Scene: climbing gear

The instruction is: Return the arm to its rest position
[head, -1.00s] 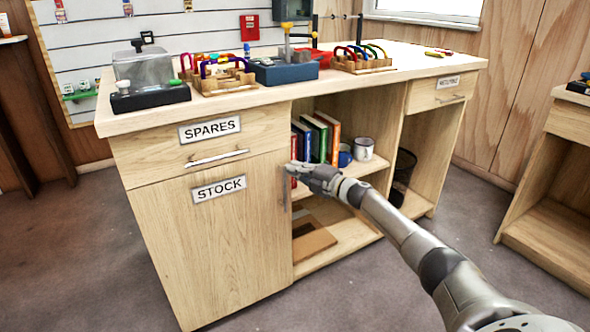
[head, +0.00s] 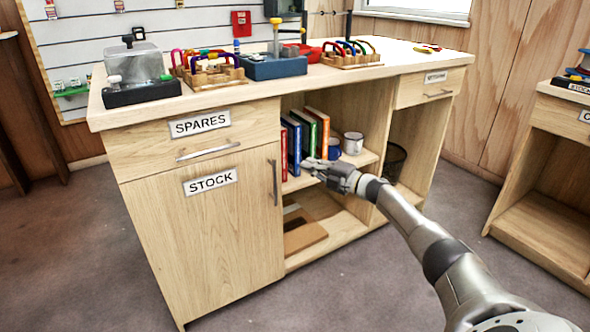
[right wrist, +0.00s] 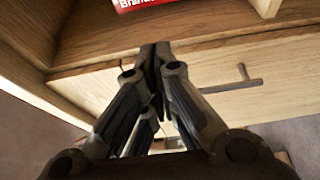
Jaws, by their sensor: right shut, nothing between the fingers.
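My right arm reaches in from the lower right of the head view. Its gripper (head: 316,166) is in front of the open shelf of the wooden bench, to the right of the STOCK door's handle (head: 274,183). The gripper is shut and empty. In the right wrist view the fingers (right wrist: 155,55) meet at their tips, with the shelf edge and a bar handle (right wrist: 235,82) beyond them. The STOCK door (head: 205,245) is closed, and so is the SPARES drawer (head: 200,138) above it. My left gripper is not in view.
Books (head: 305,135), a blue mug (head: 334,148) and a white mug (head: 353,143) stand on the shelf by the gripper. A black wire bin (head: 394,162) is further right. A second wooden unit (head: 545,210) is at the right edge. Floor in front is clear.

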